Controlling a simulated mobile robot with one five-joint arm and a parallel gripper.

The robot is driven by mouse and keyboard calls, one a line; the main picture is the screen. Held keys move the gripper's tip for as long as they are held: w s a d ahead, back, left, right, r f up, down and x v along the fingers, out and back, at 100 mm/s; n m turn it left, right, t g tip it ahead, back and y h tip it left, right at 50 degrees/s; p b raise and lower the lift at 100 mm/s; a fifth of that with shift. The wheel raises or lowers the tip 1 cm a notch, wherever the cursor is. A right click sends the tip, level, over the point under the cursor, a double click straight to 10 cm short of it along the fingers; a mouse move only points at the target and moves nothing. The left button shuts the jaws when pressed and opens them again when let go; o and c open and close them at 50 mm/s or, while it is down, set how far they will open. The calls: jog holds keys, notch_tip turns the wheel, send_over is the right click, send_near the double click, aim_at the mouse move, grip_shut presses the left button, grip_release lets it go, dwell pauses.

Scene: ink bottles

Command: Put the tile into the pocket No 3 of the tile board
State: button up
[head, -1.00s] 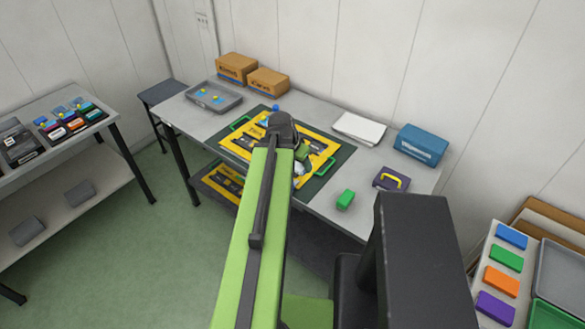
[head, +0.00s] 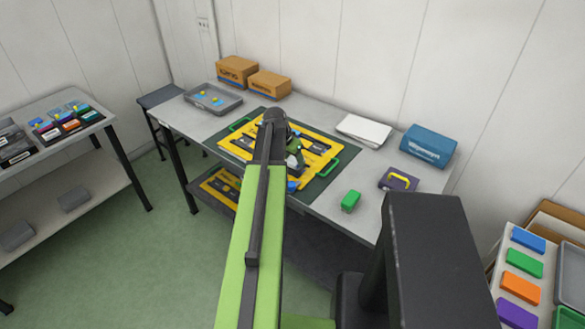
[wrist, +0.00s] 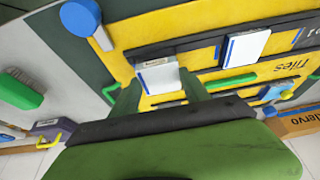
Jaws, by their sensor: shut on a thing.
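The yellow tile board (head: 322,169) lies on a dark mat on the workbench, and its dark slotted strips also show in the wrist view (wrist: 130,28). My gripper (head: 296,152) is over the board. In the wrist view its green fingers (wrist: 160,90) are shut on a white tile with a blue edge (wrist: 158,76). The held tile is over the board; I cannot tell whether it touches it. Another white, blue-edged tile (wrist: 246,46) lies on a dark strip of the board. My arm hides part of the board in the head view, and no pocket number is readable.
A green block (head: 350,201) and a purple box with a yellow handle (head: 398,180) are at the bench's right front. A grey tray (head: 213,99), cardboard boxes (head: 237,70), white sheets (head: 364,130) and a blue box (head: 428,146) stand farther back. A round blue knob (wrist: 79,17) rises beside the board.

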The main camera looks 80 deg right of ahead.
notch_tip(320, 180, down, 3)
jog(key=shift+r+b, duration=0.2)
jog(key=shift+b, duration=0.4)
jog(key=shift+r, duration=0.2)
jog(key=shift+f, duration=0.15)
jog(key=o, duration=1.5)
jog(key=shift+c, duration=0.2)
jog(key=shift+r+p, duration=0.4)
jog(key=shift+p, duration=0.1)
jog(key=p+v, duration=1)
jog(key=v, duration=0.1)
jog(key=shift+a+r, duration=0.2)
jog(key=shift+r, duration=0.05)
